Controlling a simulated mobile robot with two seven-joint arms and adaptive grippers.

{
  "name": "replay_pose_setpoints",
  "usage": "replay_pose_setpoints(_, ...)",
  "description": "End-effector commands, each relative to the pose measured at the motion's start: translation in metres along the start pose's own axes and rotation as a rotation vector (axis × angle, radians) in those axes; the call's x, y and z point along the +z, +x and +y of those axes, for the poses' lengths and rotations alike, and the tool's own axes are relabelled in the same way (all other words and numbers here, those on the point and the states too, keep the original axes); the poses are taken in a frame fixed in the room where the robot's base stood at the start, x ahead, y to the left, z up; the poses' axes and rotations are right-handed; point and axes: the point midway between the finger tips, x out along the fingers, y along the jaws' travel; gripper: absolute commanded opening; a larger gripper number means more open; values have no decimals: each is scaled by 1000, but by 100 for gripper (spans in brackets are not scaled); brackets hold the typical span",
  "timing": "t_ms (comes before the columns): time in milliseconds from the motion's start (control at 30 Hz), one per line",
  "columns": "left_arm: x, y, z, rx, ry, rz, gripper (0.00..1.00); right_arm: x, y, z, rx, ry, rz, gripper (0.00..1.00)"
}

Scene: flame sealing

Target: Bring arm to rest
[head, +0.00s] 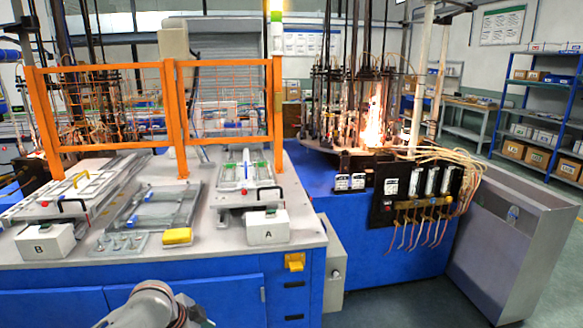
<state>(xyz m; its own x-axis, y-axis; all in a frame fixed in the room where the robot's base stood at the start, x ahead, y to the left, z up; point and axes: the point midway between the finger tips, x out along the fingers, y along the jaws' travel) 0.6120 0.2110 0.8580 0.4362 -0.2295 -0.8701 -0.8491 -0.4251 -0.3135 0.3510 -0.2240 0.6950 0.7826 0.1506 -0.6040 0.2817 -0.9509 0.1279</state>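A grey rounded part of one of my arms shows at the bottom edge, left of the middle, in front of the blue workbench (180,268). I cannot tell which arm it belongs to. No gripper fingers show in the head view, so neither gripper can be seen as open or shut. The arm part appears apart from the fixtures on the bench top.
White boxes marked B (45,243) and A (267,227) and a yellow block (177,237) sit along the bench front. An orange guard frame (175,110) stands behind. Flames (374,122) burn at the right-hand machine. A grey bin (510,250) stands at right.

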Motion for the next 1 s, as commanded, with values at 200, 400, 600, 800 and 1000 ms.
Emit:
replay_pose_setpoints(200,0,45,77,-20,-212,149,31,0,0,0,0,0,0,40)
replay_pose_setpoints(400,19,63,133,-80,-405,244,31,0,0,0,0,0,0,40)
replay_pose_setpoints(600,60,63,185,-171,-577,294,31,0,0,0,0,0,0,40)
replay_pose_setpoints(800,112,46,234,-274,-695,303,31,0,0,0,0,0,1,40)
replay_pose_setpoints(1000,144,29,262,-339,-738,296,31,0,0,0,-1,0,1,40)
